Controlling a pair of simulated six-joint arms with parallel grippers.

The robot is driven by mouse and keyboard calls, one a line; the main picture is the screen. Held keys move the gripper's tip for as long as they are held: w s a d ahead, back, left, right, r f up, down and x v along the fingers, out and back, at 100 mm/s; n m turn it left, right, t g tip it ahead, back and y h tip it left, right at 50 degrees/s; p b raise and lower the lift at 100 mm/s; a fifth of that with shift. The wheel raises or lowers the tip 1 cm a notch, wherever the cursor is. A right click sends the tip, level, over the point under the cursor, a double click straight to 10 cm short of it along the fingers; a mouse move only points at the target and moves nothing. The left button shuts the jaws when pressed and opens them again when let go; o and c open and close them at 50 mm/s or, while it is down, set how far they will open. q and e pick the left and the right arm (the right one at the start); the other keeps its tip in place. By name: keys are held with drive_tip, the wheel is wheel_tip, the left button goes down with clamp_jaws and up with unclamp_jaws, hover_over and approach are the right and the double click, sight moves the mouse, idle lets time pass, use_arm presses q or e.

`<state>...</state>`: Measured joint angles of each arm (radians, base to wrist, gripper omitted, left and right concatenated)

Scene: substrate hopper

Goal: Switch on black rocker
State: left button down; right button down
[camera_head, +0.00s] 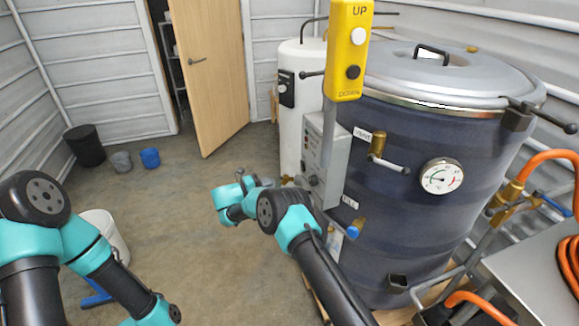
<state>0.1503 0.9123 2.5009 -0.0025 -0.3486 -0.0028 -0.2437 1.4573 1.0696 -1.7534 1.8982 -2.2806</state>
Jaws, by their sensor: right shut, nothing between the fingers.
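A grey control box (326,155) is mounted on the front left of the large dark tank (430,235). Its front carries small controls, too small and oblique for me to tell which one is the black rocker or how it is set. My right gripper (287,180) is shut and empty, small in the picture, just left of the lower part of the box. I cannot tell whether it touches the box. My left arm is at the lower left, with its gripper out of view.
A yellow UP/DOWN pendant (349,50) with a white and a black button hangs above the box. A brass valve (378,145) and a gauge (441,176) stick out on the tank. A white cylinder (303,65) stands behind. The floor toward the open door (208,75) is mostly clear.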

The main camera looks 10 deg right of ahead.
sight(302, 163)
drive_tip(key=a+r+h, duration=0.1)
drive_tip(key=a+r, duration=0.1)
drive_tip(key=r, duration=0.1)
drive_tip(key=shift+w+a, duration=0.1)
drive_tip(key=shift+a, duration=0.05)
drive_tip(key=d, duration=0.4)
drive_tip(key=w+d+r, duration=0.1)
drive_tip(key=d, duration=0.4)
drive_tip(key=w+d, duration=0.1)
drive_tip(key=d, duration=0.3)
drive_tip(key=shift+w+d+r, duration=0.25)
drive_tip(key=shift+d+r, duration=0.05)
drive_tip(key=shift+d, duration=0.05)
